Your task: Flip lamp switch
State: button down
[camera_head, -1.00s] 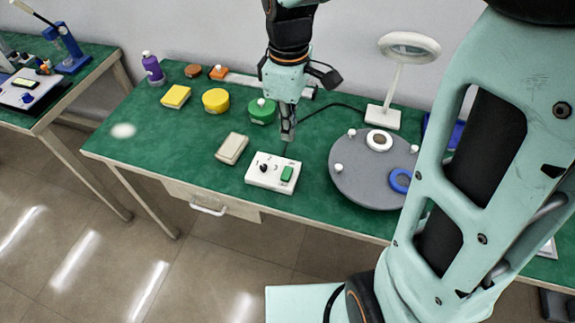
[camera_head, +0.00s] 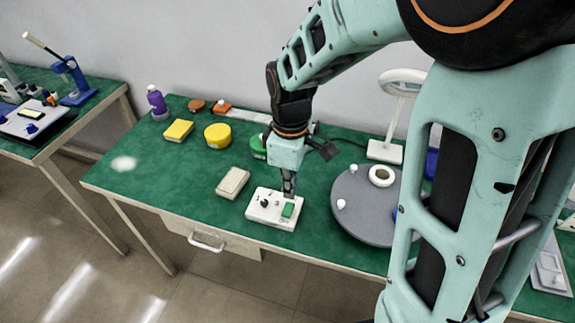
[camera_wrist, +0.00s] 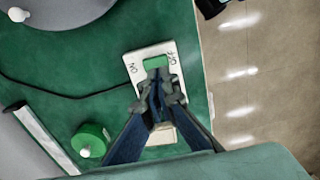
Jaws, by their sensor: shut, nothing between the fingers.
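The white switch box (camera_head: 262,208) lies on the green bench top near its front edge. It carries a green rocker switch (camera_head: 288,210) at its right end and a black knob (camera_head: 265,203). In the wrist view the box (camera_wrist: 133,63) shows the marks ON and OFF on either side of the green switch (camera_wrist: 155,62). My gripper (camera_head: 289,194) is shut and empty, pointing down at the back of the green switch. In the wrist view its fingertips (camera_wrist: 159,77) overlap the switch edge; I cannot tell whether they touch it. The white ring lamp (camera_head: 403,84) stands behind on the right.
A grey turntable (camera_head: 362,218) with small parts is right of the box. A beige box (camera_head: 233,182) lies to its left. A yellow round container (camera_head: 217,135), yellow block (camera_head: 178,130) and purple bottle (camera_head: 157,102) stand further left.

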aim_at(289, 213)
notch_tip(289, 213, down, 6)
jog(key=shift+f, duration=0.2)
dwell(0.3)
jog(key=shift+s+a+f+b, duration=0.1)
jog(key=shift+s+f+b, duration=0.15)
jog(key=shift+f+b, duration=0.15)
jog(key=shift+w+r, duration=0.1)
jog(key=shift+w, duration=0.05)
